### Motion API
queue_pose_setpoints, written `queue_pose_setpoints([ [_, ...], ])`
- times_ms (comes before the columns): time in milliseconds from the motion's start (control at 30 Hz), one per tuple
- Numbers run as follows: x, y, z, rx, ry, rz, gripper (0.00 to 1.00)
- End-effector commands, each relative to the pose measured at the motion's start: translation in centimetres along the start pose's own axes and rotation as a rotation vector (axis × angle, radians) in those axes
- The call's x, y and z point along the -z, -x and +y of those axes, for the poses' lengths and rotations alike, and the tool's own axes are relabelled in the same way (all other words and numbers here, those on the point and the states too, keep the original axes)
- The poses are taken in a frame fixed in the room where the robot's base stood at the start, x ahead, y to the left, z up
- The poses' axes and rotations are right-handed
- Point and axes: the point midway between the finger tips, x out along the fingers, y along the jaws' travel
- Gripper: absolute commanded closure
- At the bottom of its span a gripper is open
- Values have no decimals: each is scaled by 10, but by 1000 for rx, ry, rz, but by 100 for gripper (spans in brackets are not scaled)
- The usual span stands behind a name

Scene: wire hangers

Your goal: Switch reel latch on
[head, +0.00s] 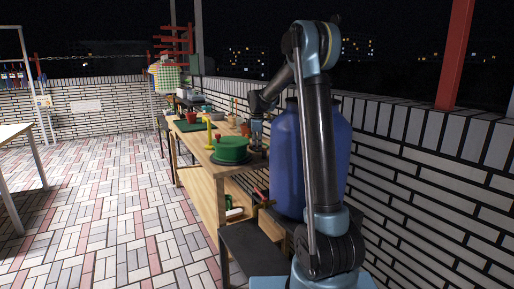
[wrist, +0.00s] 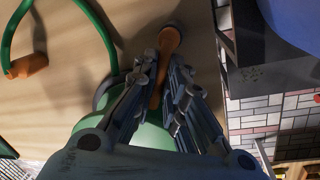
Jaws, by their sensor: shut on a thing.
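The green reel (head: 231,150) sits on the wooden bench in the head view. In the wrist view part of its green body (wrist: 152,137) shows beneath my gripper (wrist: 165,75). An orange-brown lever (wrist: 168,40) with a rounded end, which looks like the reel latch, stands between my fingers. My fingers are shut on it, and its far end sticks out past the fingertips. Its lower end is partly hidden by the fingers. In the head view my gripper (head: 256,128) is at the right of the reel, too small to show the grip.
A green hose with an orange end (wrist: 27,67) curves at left in the wrist view. A large blue barrel (head: 287,155) stands close to my arm, beside the brick wall (head: 420,165). The wooden bench (head: 205,182) holds several other items farther back. The tiled floor at left is open.

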Motion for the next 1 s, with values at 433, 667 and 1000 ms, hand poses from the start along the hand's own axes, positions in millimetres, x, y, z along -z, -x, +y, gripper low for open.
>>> queue_pose_setpoints([
  [433, -2, 0, 1, -2, 11, -1, 100],
  [667, -1, 0, 0, -1, 10, 0, 68],
  [1000, -1, 7, 0, 0, 10, 1, 68],
])
